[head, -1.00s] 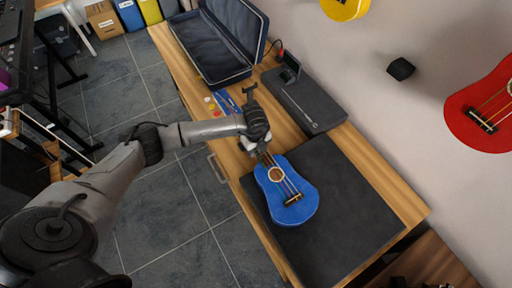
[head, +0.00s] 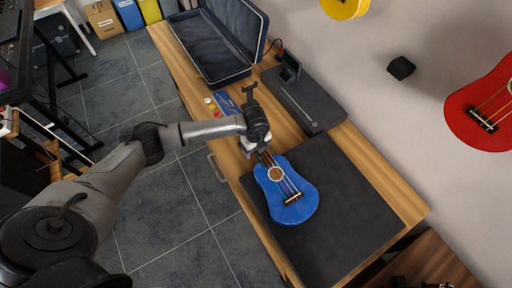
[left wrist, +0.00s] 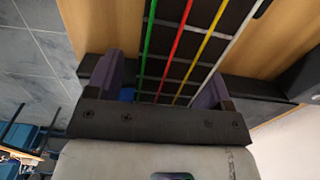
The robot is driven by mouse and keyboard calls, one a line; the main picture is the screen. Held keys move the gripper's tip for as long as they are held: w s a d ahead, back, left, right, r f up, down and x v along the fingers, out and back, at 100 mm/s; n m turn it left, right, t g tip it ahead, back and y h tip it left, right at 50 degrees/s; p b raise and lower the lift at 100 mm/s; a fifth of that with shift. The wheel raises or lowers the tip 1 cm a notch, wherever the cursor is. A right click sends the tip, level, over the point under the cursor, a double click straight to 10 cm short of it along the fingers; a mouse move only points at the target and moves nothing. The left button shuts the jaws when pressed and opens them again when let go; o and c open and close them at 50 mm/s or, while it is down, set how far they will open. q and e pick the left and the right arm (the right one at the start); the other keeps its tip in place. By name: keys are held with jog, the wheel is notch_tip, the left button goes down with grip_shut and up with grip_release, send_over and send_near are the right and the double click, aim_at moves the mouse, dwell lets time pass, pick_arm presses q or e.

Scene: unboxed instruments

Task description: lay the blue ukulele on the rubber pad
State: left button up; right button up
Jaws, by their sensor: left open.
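The blue ukulele (head: 291,207) lies with its body on the dark rubber pad (head: 340,230), near the pad's left edge. Its neck points up and left toward my left gripper (head: 258,151). In the left wrist view the fretboard (left wrist: 185,60) with its coloured strings runs between the two purple fingers of my left gripper (left wrist: 155,85). The fingers stand apart, with gaps showing beside the neck. The ukulele's head is hidden under the gripper in the head view. My right gripper is in neither view.
An open dark instrument case (head: 215,55) stands at the far end of the wooden table (head: 385,185). A grey mat (head: 305,100) with a small device lies beyond the pad. Red (head: 485,110) and yellow ukuleles hang on the wall.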

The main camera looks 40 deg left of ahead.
pick_arm(q)
jog(key=shift+r, duration=0.3)
notch_tip(320, 180, up, 13)
jog(key=p, duration=0.1)
dwell(0.4)
jog(key=shift+r, duration=0.1)
dwell(0.4)
